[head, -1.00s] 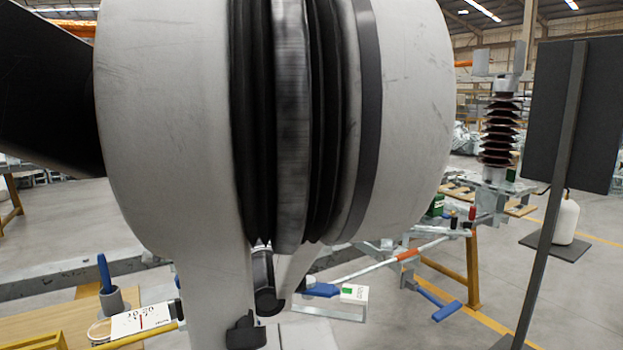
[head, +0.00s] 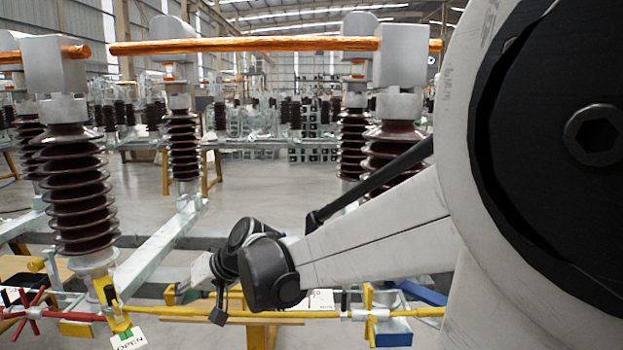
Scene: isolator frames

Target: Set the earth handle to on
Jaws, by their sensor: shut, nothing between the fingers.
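No handle in the head view carries a readable earth mark, so I cannot tell which is the earth handle. A yellow upright lever (head: 115,312) stands at the lower left, by a white plate (head: 129,340) reading OPEN. A blue handle (head: 420,293) lies at the lower right, partly hidden by my arm. My gripper (head: 218,314) is small and dark, hangs down at the lower middle and is shut with nothing in it. It appears in front of the yellow tube (head: 180,311); whether it touches the tube is unclear.
A red spoked handle (head: 30,312) is at the far left. A brown ribbed insulator (head: 75,195) stands behind the lever, with another (head: 182,145) farther back. An orange bar (head: 250,45) runs across above. A blue box (head: 394,332) is at lower right.

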